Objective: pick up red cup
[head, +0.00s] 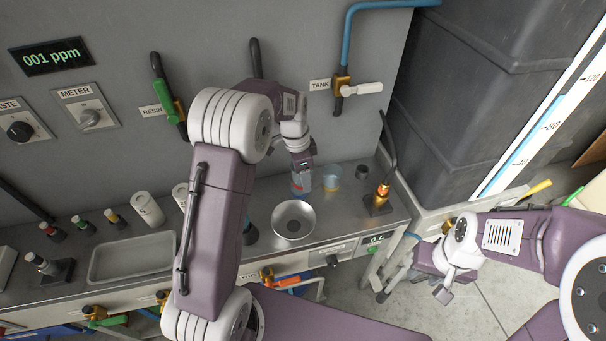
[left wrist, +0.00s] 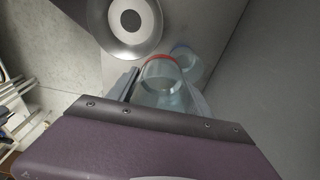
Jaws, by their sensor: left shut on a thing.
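The red cup (left wrist: 160,85) is a clear cup with a red rim, seen from above in the left wrist view. In the head view only a little of it shows at my left gripper (head: 301,181). My left gripper is shut on the cup, over the back right of the steel bench; I cannot tell whether the cup touches the bench. My right gripper (head: 441,284) is off the bench at the lower right, away from the cup, and its jaw opening is unclear.
A blue-rimmed clear cup (head: 331,179) stands close beside the red cup; it also shows in the left wrist view (left wrist: 188,62). A steel bowl (head: 294,220) is in front. A brass-and-black fixture (head: 381,197) stands to the right. The grey panel (head: 330,45) rises behind.

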